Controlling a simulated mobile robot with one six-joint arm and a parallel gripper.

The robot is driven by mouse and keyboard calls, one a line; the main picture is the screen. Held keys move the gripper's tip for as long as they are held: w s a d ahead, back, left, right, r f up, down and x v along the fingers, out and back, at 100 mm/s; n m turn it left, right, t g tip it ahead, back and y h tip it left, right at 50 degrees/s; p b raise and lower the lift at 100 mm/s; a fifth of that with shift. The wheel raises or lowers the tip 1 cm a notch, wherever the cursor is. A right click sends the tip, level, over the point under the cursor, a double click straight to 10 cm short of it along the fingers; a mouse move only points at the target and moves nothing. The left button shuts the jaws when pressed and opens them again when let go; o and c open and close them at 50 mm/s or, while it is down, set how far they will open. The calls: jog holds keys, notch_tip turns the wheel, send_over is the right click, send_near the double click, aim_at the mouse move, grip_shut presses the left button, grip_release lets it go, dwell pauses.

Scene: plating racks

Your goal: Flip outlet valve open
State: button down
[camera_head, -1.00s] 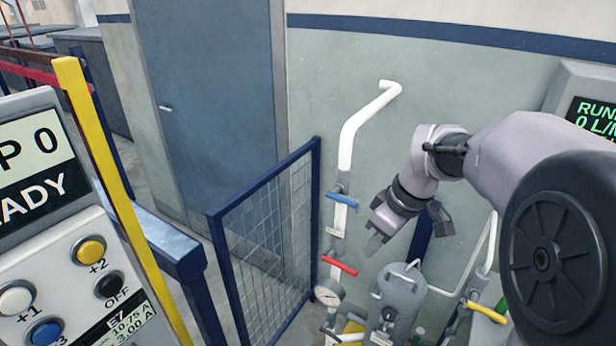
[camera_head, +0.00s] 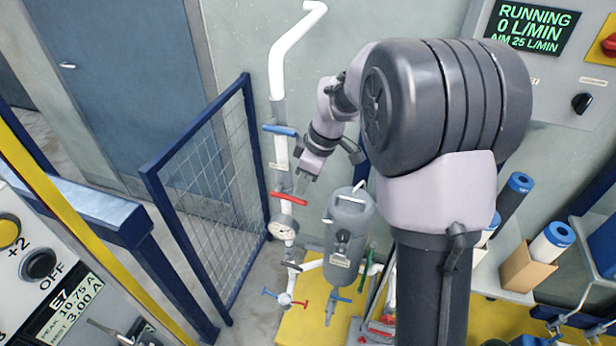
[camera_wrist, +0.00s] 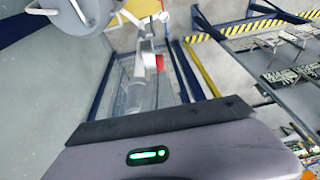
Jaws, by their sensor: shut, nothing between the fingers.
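A white pipe line on the wall carries a blue valve handle (camera_head: 280,130) above and a red valve handle (camera_head: 289,199) lower down, each turned crosswise to the pipe. The labels are too small to read, so I cannot tell which is the outlet valve. My gripper (camera_head: 303,182) is shut and empty, pointing down just right of the pipe, between the upper blue handle and the red one. Contact cannot be told. The wrist view shows a red part (camera_wrist: 160,63) by white piping.
A grey tank (camera_head: 349,240) stands right of the pipe. A blue mesh fence (camera_head: 205,185) closes the left side. A display (camera_head: 528,27) reads RUNNING, 0 L/MIN, AIM 25 L/MIN. Filter cartridges (camera_head: 550,240) stand at the right.

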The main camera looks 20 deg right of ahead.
aim_at(289, 199)
jog(key=shift+x, duration=1.05)
jog(key=shift+f+b, duration=0.1)
jog(key=shift+b, duration=0.2)
